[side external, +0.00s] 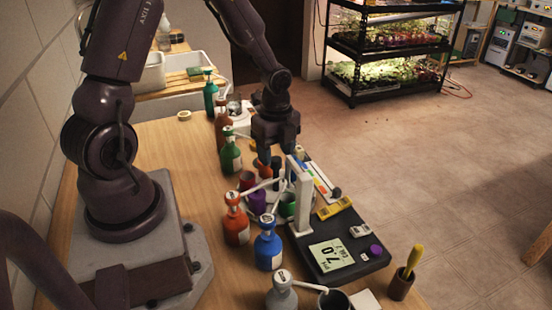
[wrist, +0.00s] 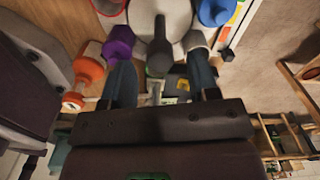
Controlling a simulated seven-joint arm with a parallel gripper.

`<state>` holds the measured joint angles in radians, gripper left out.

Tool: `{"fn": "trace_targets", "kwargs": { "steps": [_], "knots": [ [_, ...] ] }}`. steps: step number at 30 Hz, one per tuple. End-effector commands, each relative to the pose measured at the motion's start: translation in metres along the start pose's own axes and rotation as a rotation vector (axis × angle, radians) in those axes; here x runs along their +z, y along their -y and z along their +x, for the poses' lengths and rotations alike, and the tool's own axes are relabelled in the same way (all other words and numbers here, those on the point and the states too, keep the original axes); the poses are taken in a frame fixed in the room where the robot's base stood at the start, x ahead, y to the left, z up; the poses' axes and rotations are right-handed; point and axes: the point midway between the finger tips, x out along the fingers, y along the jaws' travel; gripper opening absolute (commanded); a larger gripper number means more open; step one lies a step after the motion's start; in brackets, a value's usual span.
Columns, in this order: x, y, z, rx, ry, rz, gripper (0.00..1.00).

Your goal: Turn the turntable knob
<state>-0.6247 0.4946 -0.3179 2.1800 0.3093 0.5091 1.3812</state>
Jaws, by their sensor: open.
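The turntable (wrist: 180,18) is a pale disc carrying several coloured cups. Its knob (wrist: 160,48) is a dark grey upright post in the middle, seen in the wrist view between my two fingers. A purple cup (wrist: 118,43) and a red cup (wrist: 108,6) are on the left; a blue cup (wrist: 215,11) is at the upper right. A grey cup lies close to the right finger. My gripper (wrist: 160,64) is open, with a finger on either side of the knob and visible gaps. In the side view my gripper (side external: 277,152) points down over the turntable; the knob's contact is partly hidden there.
A red bottle (side external: 236,225) and a blue bottle (side external: 268,248) stand in front of the turntable. Green bottles stand behind it. A black pH meter (side external: 350,235) with a white upright arm is at the right. A brown cup (side external: 401,285) is near the table edge.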

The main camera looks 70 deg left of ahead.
Motion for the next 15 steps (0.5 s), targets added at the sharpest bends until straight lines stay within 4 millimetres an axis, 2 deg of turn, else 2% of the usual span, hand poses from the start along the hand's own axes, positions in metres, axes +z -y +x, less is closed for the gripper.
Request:
{"fn": "trace_targets", "kwargs": {
  "steps": [3, 6, 15],
  "knots": [
    [0.000, 0.000, 0.015, 0.003, -0.001, 0.000, 0.55],
    [0.000, 0.000, 0.021, 0.001, 0.000, 0.000, 0.55],
    [0.000, 0.000, 0.024, -0.001, 0.000, -0.002, 0.55]
  ]
}}
